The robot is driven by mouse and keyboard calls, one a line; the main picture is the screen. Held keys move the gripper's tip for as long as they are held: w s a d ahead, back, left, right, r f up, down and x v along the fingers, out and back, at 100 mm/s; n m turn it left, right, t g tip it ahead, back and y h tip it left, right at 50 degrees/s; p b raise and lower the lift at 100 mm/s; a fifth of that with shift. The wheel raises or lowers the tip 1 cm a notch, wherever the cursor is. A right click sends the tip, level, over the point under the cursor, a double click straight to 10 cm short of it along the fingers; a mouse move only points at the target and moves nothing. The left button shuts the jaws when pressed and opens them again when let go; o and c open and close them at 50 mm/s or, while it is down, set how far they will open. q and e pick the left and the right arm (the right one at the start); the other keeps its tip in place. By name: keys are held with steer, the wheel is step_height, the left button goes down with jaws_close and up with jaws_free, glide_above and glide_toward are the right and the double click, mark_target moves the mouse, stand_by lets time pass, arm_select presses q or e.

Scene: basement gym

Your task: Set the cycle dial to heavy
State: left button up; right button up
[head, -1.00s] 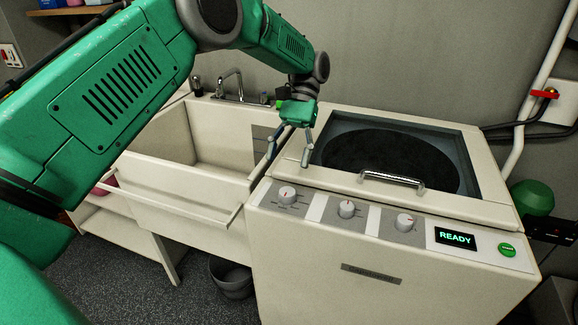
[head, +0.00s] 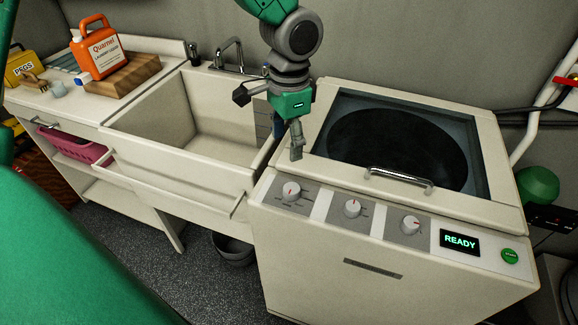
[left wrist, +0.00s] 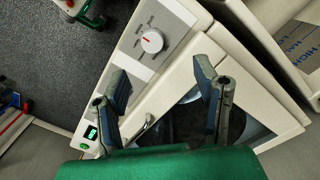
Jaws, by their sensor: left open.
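A cream washing machine (head: 375,277) has three grey dials on its sloped front panel: a left dial (head: 291,191), a middle dial (head: 352,208) and a right dial (head: 411,224). Their lettering is too small to read, so I cannot tell which is the cycle dial. My left gripper (head: 287,146) is open and empty, above the machine's left edge, behind the left dial and apart from it. In the left wrist view one dial (left wrist: 152,41) shows beyond the spread fingers (left wrist: 160,76); the others are hidden. My right gripper is not in view.
The machine's lid has a chrome handle (head: 399,177) behind the dials. A READY display (head: 459,241) and green button (head: 510,256) sit at the panel's right. A sink (head: 190,120) with a tap (head: 229,52) adjoins on the left.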

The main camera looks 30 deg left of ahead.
arm_select(q)
glide_above(292, 189)
steer(key=d, duration=0.1)
steer(key=shift+m, duration=0.3)
step_height(292, 189, down, 6)
steer(key=shift+w+r, duration=0.1)
steer(key=f, duration=0.2)
steer(key=a+f, duration=0.1)
steer(key=f, duration=0.1)
steer(key=a+f, duration=0.1)
steer(key=f, duration=0.2)
steer(key=shift+a, duration=0.1)
steer(key=shift+f, duration=0.25)
steer(key=shift+d+r, duration=0.1)
steer(key=shift+d, duration=0.8)
steer(key=shift+c, duration=0.8)
steer(key=c, duration=0.7)
steer(key=shift+w, duration=0.1)
steer(key=c, duration=0.3)
steer(key=shift+a, duration=0.55)
steer(key=shift+s+d, duration=0.2)
steer(key=shift+d, duration=0.05)
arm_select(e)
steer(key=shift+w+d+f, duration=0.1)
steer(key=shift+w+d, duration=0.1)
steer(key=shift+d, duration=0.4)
